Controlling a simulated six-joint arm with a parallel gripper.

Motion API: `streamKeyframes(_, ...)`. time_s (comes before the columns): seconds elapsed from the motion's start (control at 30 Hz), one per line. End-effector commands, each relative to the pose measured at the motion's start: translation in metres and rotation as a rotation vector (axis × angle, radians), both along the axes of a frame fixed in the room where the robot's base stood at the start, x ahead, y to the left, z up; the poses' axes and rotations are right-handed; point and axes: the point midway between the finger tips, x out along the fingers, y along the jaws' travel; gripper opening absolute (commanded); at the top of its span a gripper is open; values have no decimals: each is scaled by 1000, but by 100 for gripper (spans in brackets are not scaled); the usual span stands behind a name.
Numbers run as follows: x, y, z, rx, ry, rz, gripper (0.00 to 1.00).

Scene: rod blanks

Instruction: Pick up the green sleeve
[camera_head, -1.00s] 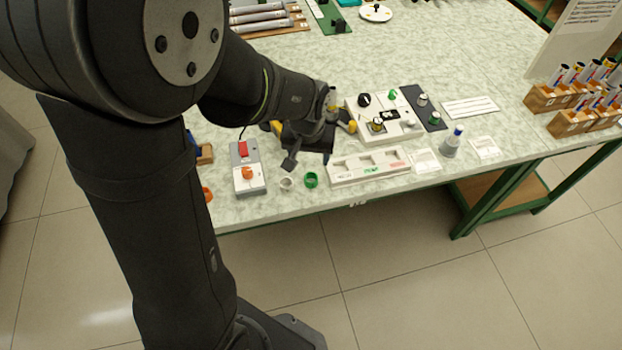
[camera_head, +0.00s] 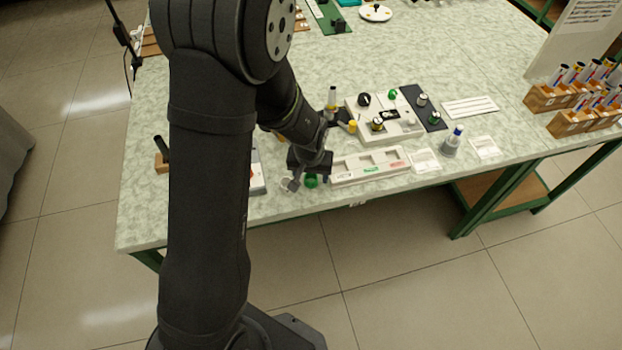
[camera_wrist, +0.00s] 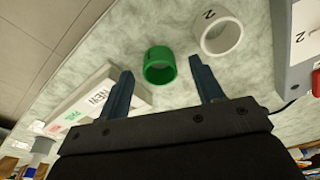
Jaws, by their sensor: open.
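The green sleeve (camera_wrist: 160,66), a short hollow ring, stands on the pale table in the wrist view. It lies a little beyond the fingertips and between their lines. In the head view the green sleeve (camera_head: 311,181) is partly hidden by my gripper (camera_head: 309,181), which is just above and beside it. My gripper (camera_wrist: 160,78) is open and empty, with its two dark fingers apart.
A white sleeve (camera_wrist: 221,36) marked 2 stands close to the green one. A white compartment tray (camera_head: 371,167) lies to the right in the head view. A grey switch box (camera_wrist: 300,45) is at the wrist view's right. The table's front edge is near.

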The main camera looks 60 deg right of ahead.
Motion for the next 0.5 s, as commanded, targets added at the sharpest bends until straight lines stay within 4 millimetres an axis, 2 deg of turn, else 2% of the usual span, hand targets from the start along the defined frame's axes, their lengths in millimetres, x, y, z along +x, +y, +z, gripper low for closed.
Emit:
streamKeyframes(0.1, 1, -1, -8, 0, 0, 0, 61)
streamKeyframes(0.37, 1, -1, -8, -1, 0, 0, 59)
streamKeyframes(0.5, 1, -1, -8, -1, 0, 0, 31)
